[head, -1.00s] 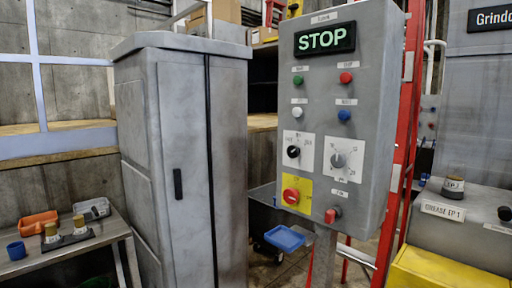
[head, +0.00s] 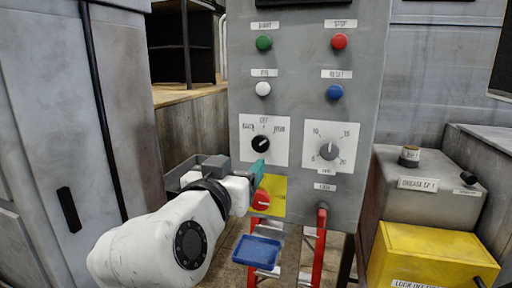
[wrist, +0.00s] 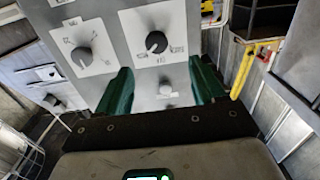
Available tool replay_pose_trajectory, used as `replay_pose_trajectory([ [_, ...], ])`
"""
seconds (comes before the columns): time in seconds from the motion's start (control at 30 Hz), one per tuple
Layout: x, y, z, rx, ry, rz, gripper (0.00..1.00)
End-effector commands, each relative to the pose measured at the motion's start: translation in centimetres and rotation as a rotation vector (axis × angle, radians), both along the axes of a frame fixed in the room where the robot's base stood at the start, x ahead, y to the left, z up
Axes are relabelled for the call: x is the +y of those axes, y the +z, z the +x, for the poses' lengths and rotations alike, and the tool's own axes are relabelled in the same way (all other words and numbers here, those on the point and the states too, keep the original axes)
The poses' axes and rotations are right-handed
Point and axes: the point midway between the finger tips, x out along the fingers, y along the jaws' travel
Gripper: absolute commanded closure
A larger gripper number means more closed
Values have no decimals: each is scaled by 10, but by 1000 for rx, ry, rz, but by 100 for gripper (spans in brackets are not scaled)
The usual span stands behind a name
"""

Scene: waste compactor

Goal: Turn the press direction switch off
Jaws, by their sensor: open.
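The press direction switch (head: 261,143) is a black rotary knob on a white label plate on the grey control panel (head: 300,60). Position labels are around it, "OFF" at the top. I cannot tell for sure which label its pointer faces. My gripper (head: 258,174) is just below the knob in the head view, with teal fingers, one largely hiding the other. In the wrist view, my gripper (wrist: 161,84) is open, fingers spread and empty. There the knob (wrist: 156,42) appears upside down, beyond the fingertips and centred between them.
A grey dial (head: 329,149) is right of the switch. A red knob on a yellow plate (head: 278,192) sits just below, close to my gripper. Green, red, white and blue buttons are above. A red-topped lock switch (head: 322,213) is lower right. A grey cabinet (head: 40,130) stands left.

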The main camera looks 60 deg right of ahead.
Motion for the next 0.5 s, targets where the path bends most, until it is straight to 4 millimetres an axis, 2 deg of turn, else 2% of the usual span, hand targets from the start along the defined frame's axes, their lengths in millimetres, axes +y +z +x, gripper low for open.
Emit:
replay_pose_trajectory([
  [0.17,-11,9,-2,-17,-23,-13,32],
  [0.5,-70,9,6,-14,-23,-11,32],
])
